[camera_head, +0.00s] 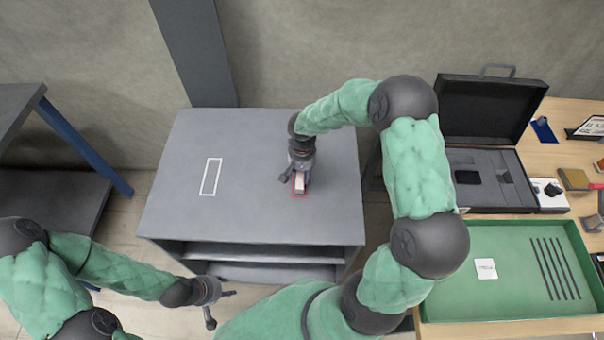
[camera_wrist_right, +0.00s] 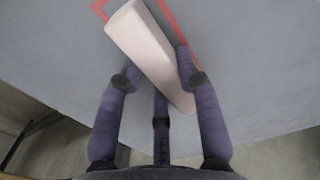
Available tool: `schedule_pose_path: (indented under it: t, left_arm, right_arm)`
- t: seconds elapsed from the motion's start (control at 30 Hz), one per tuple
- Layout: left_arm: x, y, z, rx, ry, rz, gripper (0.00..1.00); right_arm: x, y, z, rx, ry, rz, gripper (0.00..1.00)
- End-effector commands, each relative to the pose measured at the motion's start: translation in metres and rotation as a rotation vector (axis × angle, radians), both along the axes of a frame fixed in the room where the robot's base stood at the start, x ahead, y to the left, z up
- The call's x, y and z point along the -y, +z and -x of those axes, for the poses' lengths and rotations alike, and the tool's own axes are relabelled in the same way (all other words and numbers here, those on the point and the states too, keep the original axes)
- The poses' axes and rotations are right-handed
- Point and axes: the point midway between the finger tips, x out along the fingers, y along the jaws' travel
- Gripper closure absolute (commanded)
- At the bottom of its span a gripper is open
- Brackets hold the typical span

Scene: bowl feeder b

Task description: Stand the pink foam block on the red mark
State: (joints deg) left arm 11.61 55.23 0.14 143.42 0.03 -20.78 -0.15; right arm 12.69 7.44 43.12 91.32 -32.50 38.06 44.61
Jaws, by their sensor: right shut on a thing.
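The pale pink foam block (camera_head: 300,182) is at my right gripper (camera_head: 299,176) over the grey cabinet top, in the head view. The block (camera_wrist_right: 150,50) also shows in the right wrist view, between the fingers of the right gripper (camera_wrist_right: 155,75), which is shut on it. The red mark (camera_head: 296,193) is a red outline on the cabinet top, and the block covers part of it. The red outline (camera_wrist_right: 168,12) shows around the block's far end in the wrist view. I cannot tell whether the block touches the surface. My left gripper (camera_head: 222,300) hangs empty in front of the cabinet, fingers apart.
The grey cabinet top (camera_head: 250,215) is otherwise clear, with a white outlined rectangle (camera_head: 211,177) at its left. To the right, a wooden table (camera_head: 560,130) holds an open black case (camera_head: 487,110) and a green tray (camera_head: 500,305). A dark shelf (camera_head: 50,200) stands at the left.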

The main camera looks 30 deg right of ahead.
Motion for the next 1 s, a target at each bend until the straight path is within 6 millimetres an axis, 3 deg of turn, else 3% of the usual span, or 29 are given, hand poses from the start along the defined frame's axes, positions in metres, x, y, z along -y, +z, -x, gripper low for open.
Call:
schedule_pose_path:
  t: [0.23, 0.27, 0.3, 0.33, 0.77, 1.0]
  left_arm:
    - [0.000, -0.004, 0.000, 0.000, 0.000, 0.000, 0.60]
    - [0.000, -0.003, 0.000, 0.000, 0.000, 0.000, 0.60]
    - [0.000, -0.002, 0.000, 0.000, 0.000, 0.000, 0.60]
    - [0.000, -0.002, 0.000, 0.000, 0.000, 0.000, 0.60]
    - [0.000, 0.002, 0.000, 0.000, 0.000, 0.000, 0.60]
    - [0.000, 0.021, 0.000, 0.000, 0.000, 0.000, 0.60]
  right_arm:
    - [0.000, -0.004, 0.000, 0.000, 0.000, 0.000, 0.87]
    - [0.000, -0.003, 0.000, 0.000, 0.000, 0.000, 0.56]
    - [0.000, -0.003, 0.000, 0.000, 0.000, 0.000, 0.45]
    - [0.000, -0.003, 0.000, 0.000, 0.000, 0.000, 0.41]
    - [0.000, 0.003, 0.000, 0.000, 0.000, 0.000, 0.41]
    - [0.000, 0.046, -0.001, 0.004, -0.001, 0.001, 0.41]
